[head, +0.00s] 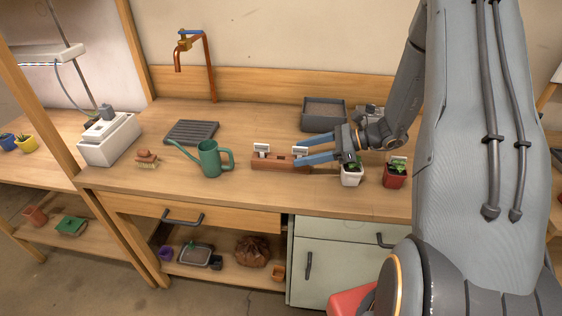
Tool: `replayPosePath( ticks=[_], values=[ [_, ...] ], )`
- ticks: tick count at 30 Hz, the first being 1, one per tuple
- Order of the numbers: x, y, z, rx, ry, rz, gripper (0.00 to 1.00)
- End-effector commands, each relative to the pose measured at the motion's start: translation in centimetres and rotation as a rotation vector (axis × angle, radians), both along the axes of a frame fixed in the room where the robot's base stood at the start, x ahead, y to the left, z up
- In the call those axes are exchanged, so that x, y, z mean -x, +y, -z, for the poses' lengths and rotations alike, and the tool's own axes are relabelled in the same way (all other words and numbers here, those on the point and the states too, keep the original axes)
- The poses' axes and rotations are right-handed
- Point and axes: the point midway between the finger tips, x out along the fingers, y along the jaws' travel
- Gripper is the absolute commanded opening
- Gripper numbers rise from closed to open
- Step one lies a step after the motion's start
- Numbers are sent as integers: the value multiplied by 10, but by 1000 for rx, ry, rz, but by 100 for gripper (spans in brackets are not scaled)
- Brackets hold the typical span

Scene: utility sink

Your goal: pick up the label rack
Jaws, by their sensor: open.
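The label rack (270,165) is a low reddish-brown wooden block with small white labels standing up from it. It sits on the wooden counter, right of the green watering can. My gripper (299,150) comes in from the right with its two blue fingers spread apart and pointing left. The fingertips are at the right end of the rack, near its right-hand white label. I cannot tell from this view whether they touch the rack or hover above it. Part of the rack's right end is hidden by the lower finger. Nothing is held.
A green watering can (210,158) stands close left of the rack. A white pot with a plant (352,176) is below my gripper, and a red pot (395,175) is further right. A dark tray (324,114) lies behind. The counter in front of the rack is clear.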

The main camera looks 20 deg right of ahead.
Motion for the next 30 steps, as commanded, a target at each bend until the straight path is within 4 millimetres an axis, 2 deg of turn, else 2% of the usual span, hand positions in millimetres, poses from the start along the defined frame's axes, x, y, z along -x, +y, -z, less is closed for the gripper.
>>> replayPosePath(
  ticks=[3, 10, 19, 29, 30],
  values=[
    [-4, 13, 4, 0, 0, -2, 59],
    [-10, 27, 11, 1, 1, -2, 59],
    [-25, 64, 27, 0, 1, -3, 59],
    [-29, 70, 32, 1, 0, 0, 59],
    [-29, 70, 32, 1, 0, 0, 56]
  ],
)
